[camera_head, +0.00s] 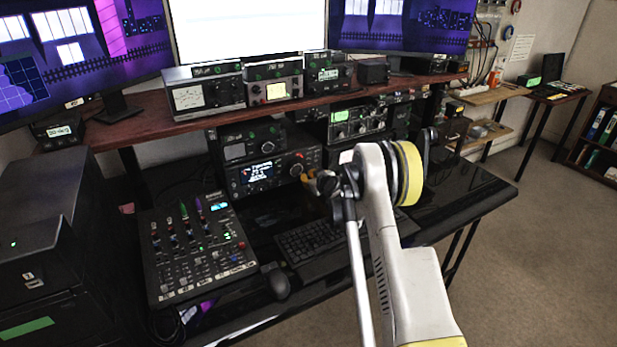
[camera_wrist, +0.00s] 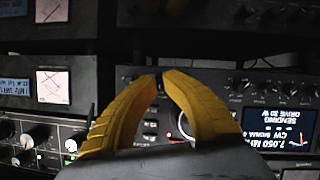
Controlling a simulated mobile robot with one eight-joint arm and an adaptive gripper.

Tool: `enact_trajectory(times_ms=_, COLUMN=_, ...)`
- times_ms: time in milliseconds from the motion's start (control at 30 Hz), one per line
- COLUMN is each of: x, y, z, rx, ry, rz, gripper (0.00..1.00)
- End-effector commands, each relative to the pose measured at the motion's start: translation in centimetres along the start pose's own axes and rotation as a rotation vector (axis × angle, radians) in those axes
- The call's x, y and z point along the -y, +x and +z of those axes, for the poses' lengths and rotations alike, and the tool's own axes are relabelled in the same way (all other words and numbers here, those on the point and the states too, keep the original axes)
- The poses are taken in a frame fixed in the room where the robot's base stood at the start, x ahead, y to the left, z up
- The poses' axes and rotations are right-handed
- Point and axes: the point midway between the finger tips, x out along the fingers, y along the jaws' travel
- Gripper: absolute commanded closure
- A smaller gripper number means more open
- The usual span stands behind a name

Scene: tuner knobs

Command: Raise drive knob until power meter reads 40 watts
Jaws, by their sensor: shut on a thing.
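The black radio (camera_head: 272,172) with a lit display stands on the desk under the shelf. My gripper's yellow fingers (camera_head: 311,182) are at the right end of its front. In the wrist view, which is upside down, the fingers (camera_wrist: 161,80) are shut at the radio's panel on a small knob, which the fingertips mostly hide. The radio's display (camera_wrist: 278,130) shows "7.050", "CW", "SENDING" and what looks like "DRIVE 20 W". A white-faced meter (camera_head: 188,97) and a smaller yellow-lit meter (camera_head: 276,90) stand on the shelf; their needles are too small to read.
A mixer (camera_head: 196,250), a mouse (camera_head: 277,282) and a keyboard (camera_head: 312,238) lie on the desk in front of the radio. Another radio (camera_head: 358,121) is close to the right of my gripper. The shelf (camera_head: 150,120) overhangs the radios.

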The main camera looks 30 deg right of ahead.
Motion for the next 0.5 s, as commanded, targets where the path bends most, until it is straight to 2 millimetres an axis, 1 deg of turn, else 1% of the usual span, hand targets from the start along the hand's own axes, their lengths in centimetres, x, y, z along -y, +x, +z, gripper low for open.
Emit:
enact_trajectory(times_ms=67, x=-0.03, y=0.02, z=-0.11, rx=-0.002, ry=0.000, rz=0.001, gripper=1.00)
enact_trajectory(times_ms=100, x=-0.03, y=0.02, z=-0.11, rx=-0.002, ry=0.000, rz=0.001, gripper=0.87)
enact_trajectory(times_ms=167, x=-0.02, y=0.02, z=-0.10, rx=-0.001, ry=0.000, rz=0.001, gripper=0.69)
enact_trajectory(times_ms=200, x=-0.02, y=0.02, z=-0.10, rx=-0.001, ry=0.000, rz=0.001, gripper=0.63)
enact_trajectory(times_ms=500, x=-0.11, y=0.00, z=-0.04, rx=-0.001, ry=-0.001, rz=0.003, gripper=0.63)
